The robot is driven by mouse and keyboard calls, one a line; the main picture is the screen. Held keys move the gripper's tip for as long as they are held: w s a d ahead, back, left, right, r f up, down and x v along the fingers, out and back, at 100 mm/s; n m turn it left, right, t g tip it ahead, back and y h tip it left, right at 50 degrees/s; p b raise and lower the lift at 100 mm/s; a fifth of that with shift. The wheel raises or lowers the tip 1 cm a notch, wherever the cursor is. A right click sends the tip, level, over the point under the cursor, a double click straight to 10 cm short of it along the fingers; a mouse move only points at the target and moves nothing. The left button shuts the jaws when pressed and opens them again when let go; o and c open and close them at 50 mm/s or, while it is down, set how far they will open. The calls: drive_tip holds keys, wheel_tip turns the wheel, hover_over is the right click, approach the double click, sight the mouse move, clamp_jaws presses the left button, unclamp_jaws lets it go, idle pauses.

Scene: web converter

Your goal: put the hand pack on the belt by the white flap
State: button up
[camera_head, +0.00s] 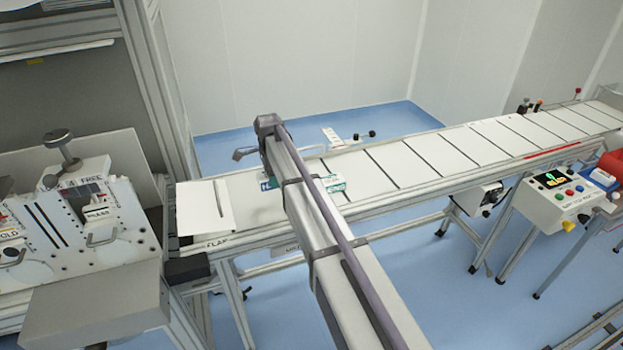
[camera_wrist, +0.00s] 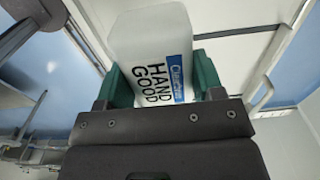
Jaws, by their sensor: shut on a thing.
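The hand pack (camera_wrist: 150,38) is a white pack lettered "HAND GOOD" with a blue label. In the wrist view it sits between the green fingers of my gripper (camera_wrist: 160,82), which is shut on it. In the head view my arm crosses over the belt (camera_head: 405,162) and hides most of the gripper and pack; I cannot tell whether the pack touches the belt. The white flap (camera_head: 197,208) is a pale plate at the belt's left end, with a "FLAP" marking below it. My arm's end is a little right of the flap.
The belt runs away to the upper right, mostly bare with dark cross lines. A control box (camera_head: 556,203) with coloured buttons stands at its near right side. A small white sign (camera_head: 332,137) stands at the far edge. A machine with knobs (camera_head: 75,215) is on the left.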

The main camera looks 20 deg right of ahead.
sight(276, 202)
wheel_tip(276, 202, down, 8)
drive_tip(key=b, duration=0.6)
drive_tip(key=shift+f, duration=0.1)
drive_tip(key=shift+r, duration=0.3)
drive_tip(key=shift+c, duration=0.4)
drive_tip(key=shift+f, duration=0.25)
drive_tip(key=o, duration=1.1)
drive_tip(key=shift+r, duration=0.15)
